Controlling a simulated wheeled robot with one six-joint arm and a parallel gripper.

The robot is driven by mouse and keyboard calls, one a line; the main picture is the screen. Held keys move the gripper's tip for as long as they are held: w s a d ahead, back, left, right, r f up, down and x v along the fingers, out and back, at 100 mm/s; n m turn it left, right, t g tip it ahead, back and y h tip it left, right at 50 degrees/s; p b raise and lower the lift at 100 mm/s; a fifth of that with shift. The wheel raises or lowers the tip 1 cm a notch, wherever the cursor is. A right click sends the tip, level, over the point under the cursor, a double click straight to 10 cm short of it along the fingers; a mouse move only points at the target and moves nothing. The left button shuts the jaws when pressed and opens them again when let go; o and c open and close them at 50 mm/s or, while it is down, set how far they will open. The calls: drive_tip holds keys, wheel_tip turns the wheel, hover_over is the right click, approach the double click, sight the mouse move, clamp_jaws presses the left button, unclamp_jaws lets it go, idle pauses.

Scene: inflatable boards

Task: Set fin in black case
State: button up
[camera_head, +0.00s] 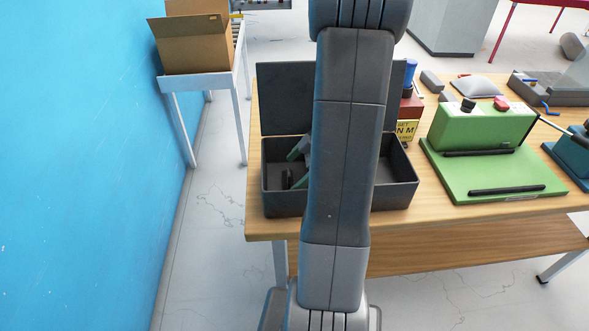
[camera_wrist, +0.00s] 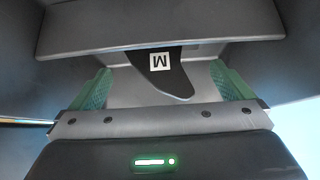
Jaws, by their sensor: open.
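The black case (camera_head: 400,190) stands open on the wooden table, its lid (camera_head: 285,95) upright at the back. In the wrist view a black fin (camera_wrist: 165,83) with a white "M" label lies between my gripper's two green finger pads, with gaps on both sides. My gripper (camera_wrist: 160,74) is open and down inside the case; in the head view one green-padded finger (camera_head: 298,150) shows there. A small dark shape stands in the case's left part in the head view; I cannot tell if it is the fin. My arm hides the middle of the case.
A cardboard box (camera_head: 195,50) sits on a side table. A blue wall runs along the left.

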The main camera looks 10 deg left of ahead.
drive_tip(key=v, duration=1.1)
